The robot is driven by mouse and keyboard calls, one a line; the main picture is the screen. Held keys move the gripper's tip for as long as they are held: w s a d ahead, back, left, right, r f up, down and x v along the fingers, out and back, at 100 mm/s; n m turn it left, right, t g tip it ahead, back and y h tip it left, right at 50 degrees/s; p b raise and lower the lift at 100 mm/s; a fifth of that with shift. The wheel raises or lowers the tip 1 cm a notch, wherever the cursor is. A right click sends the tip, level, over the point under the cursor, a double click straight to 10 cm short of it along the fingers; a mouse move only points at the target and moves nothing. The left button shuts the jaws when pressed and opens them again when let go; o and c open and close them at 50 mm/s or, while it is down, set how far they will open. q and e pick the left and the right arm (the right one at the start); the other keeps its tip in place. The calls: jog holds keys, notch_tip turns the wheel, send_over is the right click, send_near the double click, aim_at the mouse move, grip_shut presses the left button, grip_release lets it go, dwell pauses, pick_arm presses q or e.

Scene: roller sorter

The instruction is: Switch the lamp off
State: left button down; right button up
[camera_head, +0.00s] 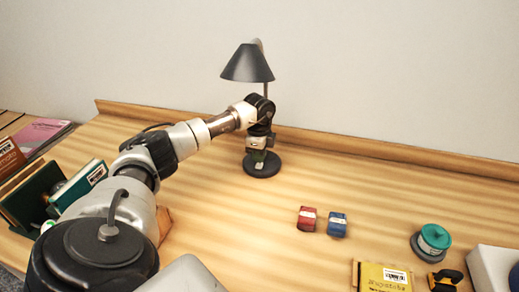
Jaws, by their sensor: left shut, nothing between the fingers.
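The lamp (247,65) stands upright at the back of the desk, with a dark cone shade and a round dark base (262,171). My left arm reaches across from the lower left, and its wrist hides most of the lamp's stem. My left gripper (258,164) points down just over the lamp base and is shut with nothing in it. I cannot tell whether it touches the base. The lamp's switch is not clearly visible, and I cannot tell from the shade whether the lamp is lit. My right gripper is not in view.
A red block (307,218) and a blue block (337,224) lie right of the lamp. A green-topped round item (434,238), a yellow box (384,277) and a white object (492,268) are at the right. Books (80,184) stand at the left. A wooden ledge (360,146) runs behind.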

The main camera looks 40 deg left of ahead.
aim_at(259, 166)
pick_arm(q)
jog(key=shift+f+b, duration=0.7)
jog(key=shift+f, duration=0.75)
dwell(0.4)
jog(key=shift+s+r, duration=0.1)
jog(key=shift+r+p, duration=0.85)
jog(key=shift+p, duration=0.15)
notch_tip(259, 166, up, 5)
jog(key=p, duration=0.4)
jog(key=shift+r, duration=0.15)
